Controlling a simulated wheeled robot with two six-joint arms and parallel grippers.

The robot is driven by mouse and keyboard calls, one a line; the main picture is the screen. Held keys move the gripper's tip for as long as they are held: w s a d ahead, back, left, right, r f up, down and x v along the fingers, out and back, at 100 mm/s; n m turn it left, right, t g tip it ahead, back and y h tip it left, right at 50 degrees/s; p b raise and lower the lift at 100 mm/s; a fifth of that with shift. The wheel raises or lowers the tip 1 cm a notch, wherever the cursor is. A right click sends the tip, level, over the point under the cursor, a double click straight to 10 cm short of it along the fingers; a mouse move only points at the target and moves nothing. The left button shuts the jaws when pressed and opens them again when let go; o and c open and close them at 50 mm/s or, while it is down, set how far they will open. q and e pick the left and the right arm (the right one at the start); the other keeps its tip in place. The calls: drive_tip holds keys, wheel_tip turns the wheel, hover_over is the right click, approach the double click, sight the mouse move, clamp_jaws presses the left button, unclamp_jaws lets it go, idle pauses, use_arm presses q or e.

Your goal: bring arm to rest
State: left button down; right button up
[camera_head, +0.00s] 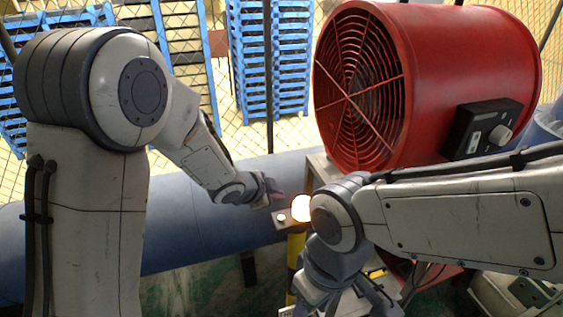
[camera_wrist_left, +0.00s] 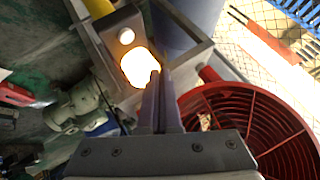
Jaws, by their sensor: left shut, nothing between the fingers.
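My left arm comes in from the left, and its gripper (camera_head: 272,190) is near the middle of the head view. In the left wrist view its two fingers (camera_wrist_left: 160,98) lie together, shut and empty. A small box with a glowing lamp (camera_head: 301,208) and a pale round button (camera_head: 281,217) is just right of and below the gripper. In the left wrist view the fingertips overlap the edge of the lamp (camera_wrist_left: 136,68); I cannot tell whether they touch. My right arm reaches in from the right, its gripper (camera_head: 347,302) low and partly cut off.
A large red fan heater (camera_head: 450,75) stands behind the right arm. A thick blue pipe (camera_head: 190,215) runs behind the left arm. A yellow post (camera_head: 296,255) is below the lamp box. Blue pallets (camera_head: 270,60) stand behind a wire fence.

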use_arm(q)
drive_tip(key=s+a+f+n+g+y+b, duration=0.1)
drive_tip(key=s+n+g+y+b, duration=0.1)
drive_tip(key=s, duration=1.3)
drive_tip(key=s+a+f+n+g+y+b, duration=0.1)
drive_tip(key=s+n+g+b, duration=0.4)
drive_tip(key=s, duration=1.1)
drive_tip(key=shift+s+a+n+y+b, duration=0.2)
drive_tip(key=shift+a+n+y+b, duration=0.1)
drive_tip(key=shift+a+n+y, duration=0.6)
drive_tip(key=shift+d, duration=0.15)
